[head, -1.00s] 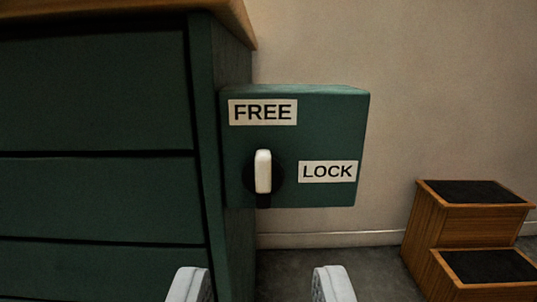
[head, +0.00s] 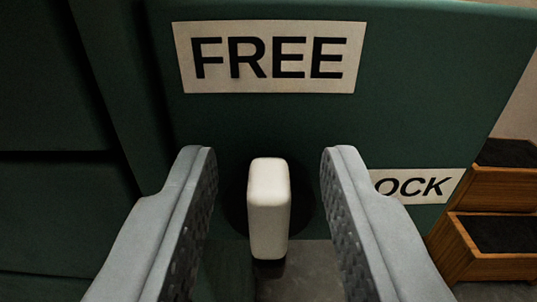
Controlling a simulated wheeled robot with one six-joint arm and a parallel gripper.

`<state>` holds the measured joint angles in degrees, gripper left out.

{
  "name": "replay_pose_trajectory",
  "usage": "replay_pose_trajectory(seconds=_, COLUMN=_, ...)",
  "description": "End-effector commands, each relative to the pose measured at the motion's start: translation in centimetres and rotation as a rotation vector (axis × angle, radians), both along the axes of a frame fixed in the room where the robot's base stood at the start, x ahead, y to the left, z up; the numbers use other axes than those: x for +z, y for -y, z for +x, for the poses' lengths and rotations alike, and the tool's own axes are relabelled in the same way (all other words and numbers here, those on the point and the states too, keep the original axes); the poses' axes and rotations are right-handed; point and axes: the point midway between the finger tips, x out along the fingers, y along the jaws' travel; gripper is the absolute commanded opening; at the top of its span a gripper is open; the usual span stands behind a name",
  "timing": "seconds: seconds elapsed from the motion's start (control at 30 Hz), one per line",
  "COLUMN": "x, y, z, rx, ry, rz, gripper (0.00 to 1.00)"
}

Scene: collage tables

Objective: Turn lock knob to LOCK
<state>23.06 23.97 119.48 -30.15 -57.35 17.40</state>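The lock knob (head: 269,205) is a white upright bar on a dark round base, on the front of a green box (head: 260,125). The bar stands vertical, in line with the FREE label (head: 267,58) above it. The LOCK label (head: 420,186) is to the right of the knob, and my right finger hides its first letter. My gripper (head: 269,165) is open, with one grey finger on each side of the knob. A gap shows between the bar and each finger, so neither appears to touch it.
Green drawers (head: 50,110) fill the left side next to the box. A wooden step stool (head: 495,230) with dark treads stands at the right. Grey floor (head: 300,275) shows below the box.

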Motion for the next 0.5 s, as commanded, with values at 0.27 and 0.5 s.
replay_pose_trajectory(seconds=0.27, x=0.0, y=0.01, z=0.05, rx=0.0, ry=0.0, rz=0.0, gripper=0.29)
replay_pose_trajectory(seconds=0.5, x=-0.11, y=0.01, z=0.01, rx=0.0, ry=-0.002, rz=0.001, gripper=0.0)
